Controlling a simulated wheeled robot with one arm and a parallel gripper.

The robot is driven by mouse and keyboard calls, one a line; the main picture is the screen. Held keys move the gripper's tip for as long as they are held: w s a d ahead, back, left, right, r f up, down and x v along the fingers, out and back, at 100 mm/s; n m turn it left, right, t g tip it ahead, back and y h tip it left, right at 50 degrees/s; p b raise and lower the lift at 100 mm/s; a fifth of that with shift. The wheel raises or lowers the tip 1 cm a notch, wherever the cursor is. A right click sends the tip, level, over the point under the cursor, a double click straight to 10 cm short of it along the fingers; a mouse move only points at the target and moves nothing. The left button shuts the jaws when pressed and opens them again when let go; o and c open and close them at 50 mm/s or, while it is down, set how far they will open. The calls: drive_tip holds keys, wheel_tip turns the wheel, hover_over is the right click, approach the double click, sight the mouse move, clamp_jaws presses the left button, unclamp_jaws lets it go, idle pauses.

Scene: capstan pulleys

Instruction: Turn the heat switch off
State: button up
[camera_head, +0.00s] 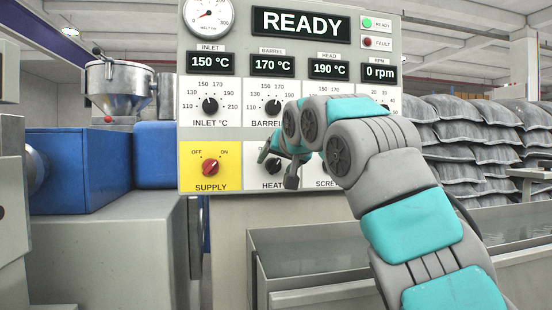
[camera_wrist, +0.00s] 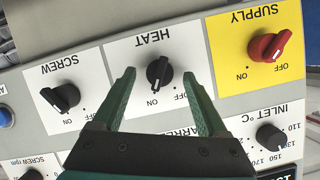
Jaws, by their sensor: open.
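The heat switch (camera_wrist: 158,72) is a black knob on a white plate labelled HEAT, which appears upside down in the wrist view. Its pointer end appears turned toward the ON mark. My gripper (camera_wrist: 159,76) is open, with one green finger on each side of the knob. I see gaps between the fingers and the knob; their depth against the panel is hard to judge. In the head view my gripper (camera_head: 268,152) is in front of the HEAT plate, and my arm partly covers that plate and the SCREW plate.
The red supply knob (camera_head: 210,168) is on a yellow plate left of HEAT. The screw knob (camera_wrist: 65,97) is on HEAT's other side. The inlet dial (camera_head: 210,106) and barrel dial (camera_head: 273,107) are above. The display (camera_head: 301,25) reads READY. A metal trough (camera_head: 310,262) stands below.

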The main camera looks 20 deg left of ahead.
drive_tip(key=shift+w+a+f, duration=0.15)
drive_tip(key=shift+w+a, duration=0.1)
drive_tip(key=shift+w, duration=0.15)
clamp_jaws()
idle(0.4)
